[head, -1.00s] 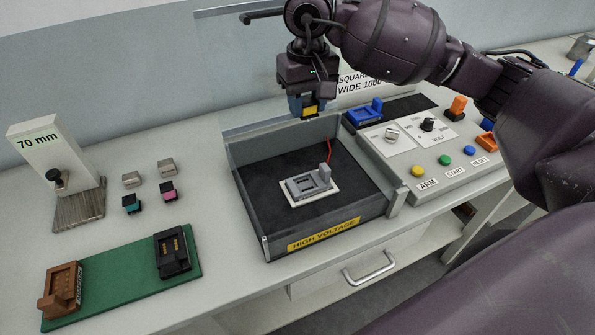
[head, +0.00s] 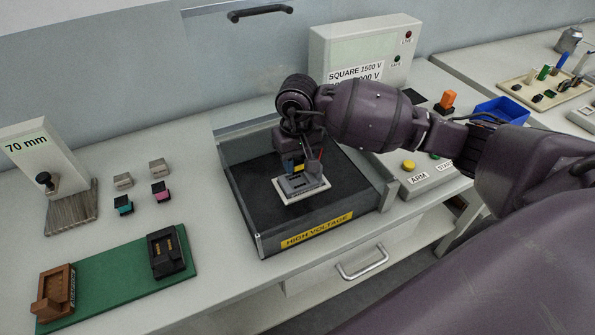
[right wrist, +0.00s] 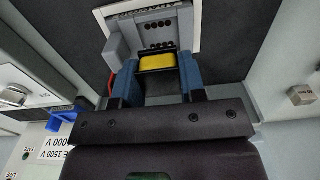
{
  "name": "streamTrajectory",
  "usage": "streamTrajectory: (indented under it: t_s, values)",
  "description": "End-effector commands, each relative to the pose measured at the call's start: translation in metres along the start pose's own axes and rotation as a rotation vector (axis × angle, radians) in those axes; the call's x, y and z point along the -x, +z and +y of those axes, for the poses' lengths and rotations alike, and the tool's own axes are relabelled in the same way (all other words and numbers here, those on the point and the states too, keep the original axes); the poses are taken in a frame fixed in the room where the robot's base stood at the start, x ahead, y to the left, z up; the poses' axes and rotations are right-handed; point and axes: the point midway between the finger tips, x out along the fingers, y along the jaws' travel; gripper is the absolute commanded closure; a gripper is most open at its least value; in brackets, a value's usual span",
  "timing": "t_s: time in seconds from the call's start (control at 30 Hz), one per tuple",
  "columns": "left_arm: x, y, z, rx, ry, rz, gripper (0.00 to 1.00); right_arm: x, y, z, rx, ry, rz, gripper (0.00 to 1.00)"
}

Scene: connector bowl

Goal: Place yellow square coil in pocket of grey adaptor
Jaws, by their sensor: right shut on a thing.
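The grey adaptor (head: 297,186) sits on a white plate inside the dark open-topped box marked HIGH VOLTAGE. It also shows in the right wrist view (right wrist: 120,45), with rows of dark holes in its face. My right gripper (head: 293,167) is low over the adaptor's far side. Its blue fingers (right wrist: 158,82) are shut on the yellow coil (right wrist: 158,62), which is at the near edge of the adaptor in the wrist view. Only a bit of yellow shows in the head view. I cannot tell whether the coil touches the pocket. My left gripper is not in view.
A control panel (head: 425,180) stands to the right. A green mat (head: 115,275) with a brown and a black adaptor lies at left, with several small coils behind it. A 70 mm gauge block (head: 45,165) stands far left.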

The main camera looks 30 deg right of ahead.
Motion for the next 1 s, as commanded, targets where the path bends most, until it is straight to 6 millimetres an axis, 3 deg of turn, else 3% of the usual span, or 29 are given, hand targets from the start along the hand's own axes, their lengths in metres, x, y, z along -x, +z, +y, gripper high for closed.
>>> streamTrajectory:
  t_s: [0.3,0.73,0.77,0.8,1.0]
  values:
    - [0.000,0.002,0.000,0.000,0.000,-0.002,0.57,-0.038,0.001,0.000,0.000,-0.001,-0.003,0.86]
    - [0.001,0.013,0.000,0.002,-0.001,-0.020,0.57,-0.044,0.000,0.000,0.001,0.001,-0.001,0.86]
    - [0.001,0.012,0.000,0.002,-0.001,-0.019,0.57,-0.043,0.001,0.000,0.000,0.000,-0.001,0.58]
    - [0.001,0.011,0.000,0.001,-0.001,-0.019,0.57,-0.043,0.001,0.000,0.000,0.000,-0.001,0.52]
    - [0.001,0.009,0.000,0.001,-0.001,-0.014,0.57,-0.043,0.001,0.000,0.000,0.000,-0.001,0.52]
